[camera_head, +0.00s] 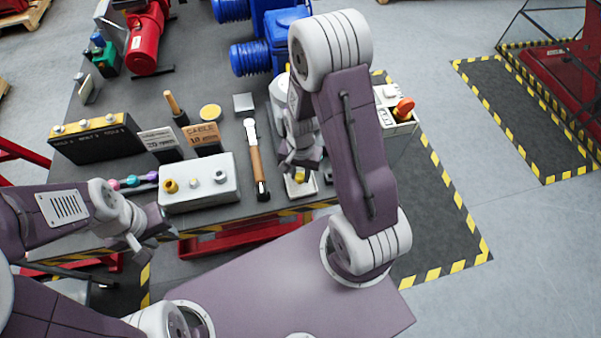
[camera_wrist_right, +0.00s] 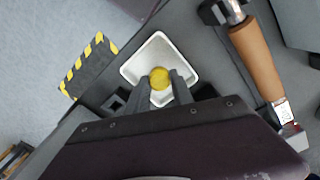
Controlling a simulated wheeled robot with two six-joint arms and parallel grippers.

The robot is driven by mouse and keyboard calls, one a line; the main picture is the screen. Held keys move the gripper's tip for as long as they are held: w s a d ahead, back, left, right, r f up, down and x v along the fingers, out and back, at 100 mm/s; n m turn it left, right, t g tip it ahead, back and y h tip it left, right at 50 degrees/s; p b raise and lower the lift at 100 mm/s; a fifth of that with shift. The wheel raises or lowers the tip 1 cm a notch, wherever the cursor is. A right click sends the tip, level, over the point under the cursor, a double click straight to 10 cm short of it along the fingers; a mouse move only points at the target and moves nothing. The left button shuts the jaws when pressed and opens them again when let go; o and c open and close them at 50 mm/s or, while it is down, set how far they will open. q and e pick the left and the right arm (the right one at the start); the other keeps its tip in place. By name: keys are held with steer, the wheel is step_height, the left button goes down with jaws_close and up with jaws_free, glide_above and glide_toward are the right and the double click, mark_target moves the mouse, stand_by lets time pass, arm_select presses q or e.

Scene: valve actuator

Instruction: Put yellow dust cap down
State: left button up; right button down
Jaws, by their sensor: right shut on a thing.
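The yellow dust cap (camera_wrist_right: 159,78) is between the fingertips of my right gripper (camera_wrist_right: 160,88) in the right wrist view. My right gripper is shut on it. Behind the cap is a small white square tray (camera_wrist_right: 152,50); whether the cap touches its floor I cannot tell. In the head view my right gripper (camera_head: 299,172) points down at the tray (camera_head: 309,189) near the table's front edge, with a bit of yellow at its tips. My left gripper (camera_head: 148,241) is empty at the front left edge, its fingers apart.
A wooden-handled hammer-like tool (camera_head: 254,165) lies just left of the tray. A white box with fittings (camera_head: 215,190) stands further left.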

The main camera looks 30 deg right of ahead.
steer(key=shift+w+d, duration=0.1)
steer(key=shift+f, duration=0.1)
steer(key=shift+f, duration=0.15)
steer(key=c, duration=1.1)
jaws_free()
